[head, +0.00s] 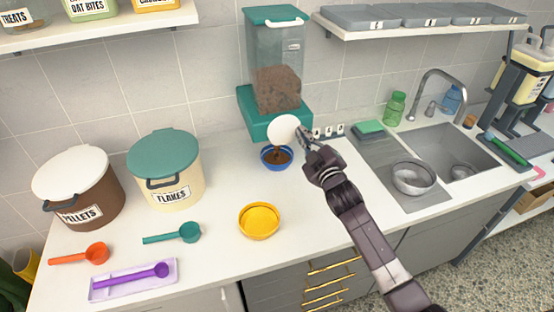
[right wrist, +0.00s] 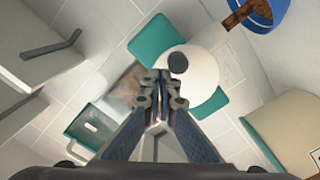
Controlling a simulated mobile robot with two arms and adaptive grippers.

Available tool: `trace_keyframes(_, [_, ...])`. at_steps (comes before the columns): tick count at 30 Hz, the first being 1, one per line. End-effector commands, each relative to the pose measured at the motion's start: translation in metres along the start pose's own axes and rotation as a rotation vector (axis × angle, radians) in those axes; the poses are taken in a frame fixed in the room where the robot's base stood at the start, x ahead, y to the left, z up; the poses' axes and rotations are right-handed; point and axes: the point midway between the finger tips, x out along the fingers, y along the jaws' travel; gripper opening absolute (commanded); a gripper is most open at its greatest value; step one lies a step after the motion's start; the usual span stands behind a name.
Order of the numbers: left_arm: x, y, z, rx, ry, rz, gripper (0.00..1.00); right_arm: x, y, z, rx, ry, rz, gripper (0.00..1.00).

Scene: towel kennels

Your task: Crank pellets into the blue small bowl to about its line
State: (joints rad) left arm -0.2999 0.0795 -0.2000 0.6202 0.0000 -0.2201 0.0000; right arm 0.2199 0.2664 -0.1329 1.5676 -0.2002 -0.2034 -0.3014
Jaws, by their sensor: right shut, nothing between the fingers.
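The pellet dispenser (head: 276,50) has a clear hopper partly filled with brown pellets, a teal lid and a teal base. A white crank disc (head: 284,128) is on its front; in the right wrist view the disc (right wrist: 203,78) carries a dark knob (right wrist: 178,62). The small blue bowl (head: 265,162) stands below the disc with brown pellets inside; its line cannot be made out. The bowl's edge also shows in the right wrist view (right wrist: 272,14). My right gripper (head: 302,136) is shut and empty, its fingertips close to the knob; contact is unclear. My left gripper is out of view.
A yellow bowl (head: 259,221) stands in front on the counter. Left are the pellets bin (head: 95,200), the flakes bin (head: 182,188) and several scoops. The sink (head: 455,150) with a metal bowl (head: 414,177) lies to the right. A shelf (head: 410,29) overhangs the back.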

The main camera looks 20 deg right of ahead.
Motion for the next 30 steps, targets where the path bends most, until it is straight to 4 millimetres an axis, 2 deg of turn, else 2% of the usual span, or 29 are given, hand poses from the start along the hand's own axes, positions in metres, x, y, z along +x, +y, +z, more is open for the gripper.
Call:
trace_keyframes(18, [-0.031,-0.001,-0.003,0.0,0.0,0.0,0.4,-0.066,0.0,-0.001,0.0,0.0,-0.001,0.0])
trace_keyframes(30, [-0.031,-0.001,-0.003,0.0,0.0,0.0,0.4,-0.069,-0.001,0.0,0.0,0.0,0.0,0.0])
